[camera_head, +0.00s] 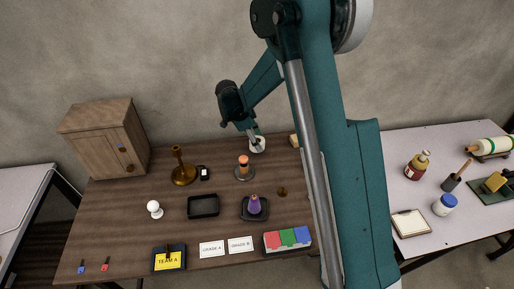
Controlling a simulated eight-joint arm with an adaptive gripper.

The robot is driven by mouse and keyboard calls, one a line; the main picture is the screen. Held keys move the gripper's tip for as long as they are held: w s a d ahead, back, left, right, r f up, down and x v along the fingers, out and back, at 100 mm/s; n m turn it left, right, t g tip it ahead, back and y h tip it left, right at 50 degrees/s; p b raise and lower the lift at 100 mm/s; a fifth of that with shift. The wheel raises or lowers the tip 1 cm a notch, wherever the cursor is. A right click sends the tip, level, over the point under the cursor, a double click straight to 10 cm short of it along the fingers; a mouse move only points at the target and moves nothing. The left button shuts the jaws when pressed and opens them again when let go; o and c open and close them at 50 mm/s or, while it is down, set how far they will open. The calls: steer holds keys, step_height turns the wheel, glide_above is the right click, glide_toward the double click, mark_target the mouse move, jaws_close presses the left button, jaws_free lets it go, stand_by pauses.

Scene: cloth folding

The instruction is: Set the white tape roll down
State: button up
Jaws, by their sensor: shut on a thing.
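The white tape roll (258,145) is at the back of the brown wooden table (135,220), right of the middle. My gripper (252,136) is at the roll from above and is shut on it. The finger ends and part of the roll are hard to make out at this size. I cannot tell whether the roll touches the tabletop.
An orange-topped stand (244,168) is just in front of the roll. A brass candlestick (182,170) and a small black device (203,173) stand to its left. A black tray (203,206) and a dark dish holding a purple cone (254,205) lie nearer. My arm hides the table's right part.

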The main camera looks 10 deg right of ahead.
steer(key=shift+f, duration=1.75)
steer(key=shift+f+b, duration=0.2)
steer(key=shift+b, duration=0.2)
steer(key=o, duration=0.9)
steer(key=shift+r, duration=0.15)
steer(key=p+v, duration=0.1)
steer(key=v, duration=1.1)
steer(key=shift+p, duration=0.4)
steer(key=shift+r, duration=0.1)
